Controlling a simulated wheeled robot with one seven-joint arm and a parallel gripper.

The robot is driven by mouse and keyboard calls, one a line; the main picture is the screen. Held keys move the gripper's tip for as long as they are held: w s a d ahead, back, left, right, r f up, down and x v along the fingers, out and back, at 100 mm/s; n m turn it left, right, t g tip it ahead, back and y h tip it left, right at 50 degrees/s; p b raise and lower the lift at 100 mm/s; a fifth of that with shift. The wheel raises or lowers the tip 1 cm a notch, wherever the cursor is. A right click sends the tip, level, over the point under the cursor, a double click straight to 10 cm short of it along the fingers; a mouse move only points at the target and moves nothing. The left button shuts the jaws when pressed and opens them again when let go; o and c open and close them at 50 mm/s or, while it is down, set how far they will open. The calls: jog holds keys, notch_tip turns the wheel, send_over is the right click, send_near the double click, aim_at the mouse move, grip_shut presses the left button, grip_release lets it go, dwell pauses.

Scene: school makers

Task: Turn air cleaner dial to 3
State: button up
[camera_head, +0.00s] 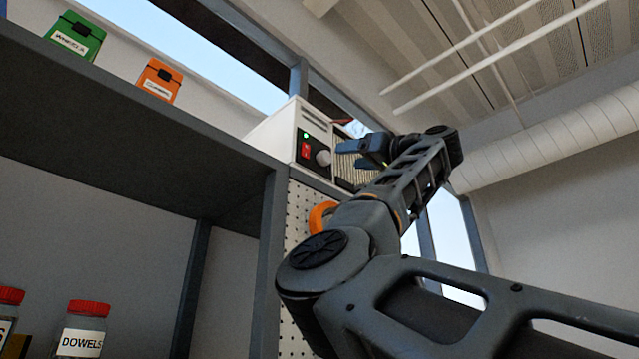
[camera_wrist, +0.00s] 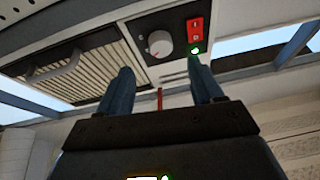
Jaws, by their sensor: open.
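The air cleaner (camera_head: 284,133) is a pale box high on a shelf, with a dark control panel. The panel carries a red switch, a lit green light and a round pale dial (camera_head: 323,157). In the wrist view the dial (camera_wrist: 160,44) has a small red mark on its rim; the numbers are too small to read. My gripper (camera_head: 371,150) is just right of the panel, in front of the slatted grille. In the wrist view my gripper (camera_wrist: 161,83) is open and empty, its two blue fingers apart, with the dial beyond and between their tips, not touched.
A grey shelf (camera_head: 140,125) holds a green box (camera_head: 74,38) and an orange box (camera_head: 159,80) at left. Jars with red lids, one labelled DOWELS (camera_head: 82,330), stand below. A perforated panel (camera_head: 296,215) with an orange ring is under the air cleaner.

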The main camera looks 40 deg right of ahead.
aim_at(328, 158)
jog(key=p+x, duration=0.3)
jog(key=x, duration=0.3)
jog(key=shift+w+r, duration=0.25)
jog(key=shift+w, duration=0.05)
jog(key=shift+w+r, duration=0.1)
jog(key=shift+w, duration=0.4)
jog(key=c, duration=1.1)
